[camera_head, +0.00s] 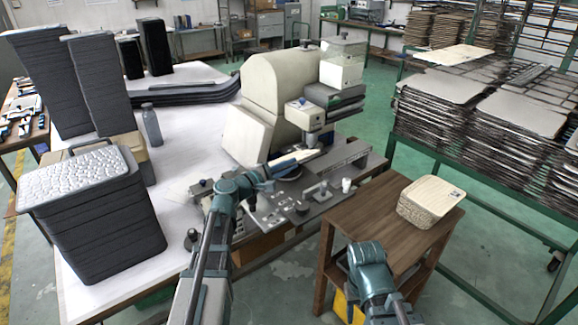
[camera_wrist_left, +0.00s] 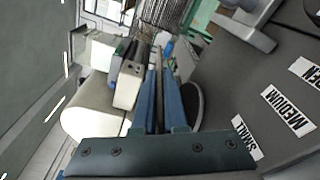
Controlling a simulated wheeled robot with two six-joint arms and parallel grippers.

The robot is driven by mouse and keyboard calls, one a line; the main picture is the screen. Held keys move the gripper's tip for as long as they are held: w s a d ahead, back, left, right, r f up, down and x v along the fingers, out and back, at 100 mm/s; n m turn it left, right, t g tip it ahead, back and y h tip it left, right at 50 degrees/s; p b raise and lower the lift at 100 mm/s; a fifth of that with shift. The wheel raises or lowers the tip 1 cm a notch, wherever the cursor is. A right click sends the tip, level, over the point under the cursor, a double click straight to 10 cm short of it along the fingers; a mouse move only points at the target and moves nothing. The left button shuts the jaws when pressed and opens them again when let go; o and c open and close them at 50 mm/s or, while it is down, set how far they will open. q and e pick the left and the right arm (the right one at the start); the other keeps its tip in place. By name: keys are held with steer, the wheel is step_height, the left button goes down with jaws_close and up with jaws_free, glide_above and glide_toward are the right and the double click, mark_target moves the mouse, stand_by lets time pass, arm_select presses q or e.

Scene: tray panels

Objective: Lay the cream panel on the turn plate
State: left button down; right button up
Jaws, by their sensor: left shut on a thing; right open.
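My left gripper (camera_head: 268,176) is shut on a thin pale panel, taken as the cream panel (camera_head: 298,157), beside the cream machine. In the left wrist view, the blue fingers of my left gripper (camera_wrist_left: 158,100) close on a thin strip seen edge-on (camera_wrist_left: 158,65). The turn plate looks to be the dark disc (camera_head: 290,173) just under the panel; its rim also shows right of the fingers in the wrist view (camera_wrist_left: 196,104). I cannot tell whether panel and disc touch. My right arm shows at the bottom, but its fingers do not show.
The cream machine (camera_head: 272,95) stands close behind my left gripper. A wooden stand (camera_head: 365,225) with a cream-topped block (camera_head: 430,195) is at right. A dark board (camera_wrist_left: 275,80) carries size labels. Grey stacks (camera_head: 100,225) fill the left; the white table (camera_head: 190,160) has bare room.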

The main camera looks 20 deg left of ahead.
stand_by(0.4)
arm_select(q)
steer(key=c, duration=0.9)
jaws_free()
